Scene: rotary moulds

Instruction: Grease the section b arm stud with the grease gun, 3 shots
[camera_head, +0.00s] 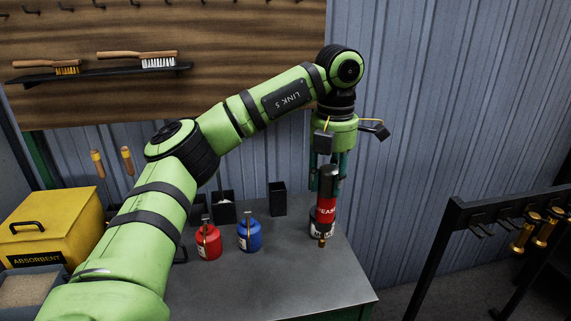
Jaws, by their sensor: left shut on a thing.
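The grease gun (326,212) has a black upper body, a red band with white lettering, a dark and white lower part and a small brass tip pointing down. It is upright over the right end of the grey bench. My left gripper (328,172) comes down from above and is shut on the top of the gun. I cannot tell whether the gun touches the bench top. The section b arm stud is not in view. My right gripper is not in view.
The bench (270,285) also holds a red can (208,243), a blue can (249,236) and a black open box (278,200). A yellow absorbent bin (50,222) is at left. A black rack (470,215) with brass-coloured tools stands at right. Brushes lie on a wall shelf (100,70).

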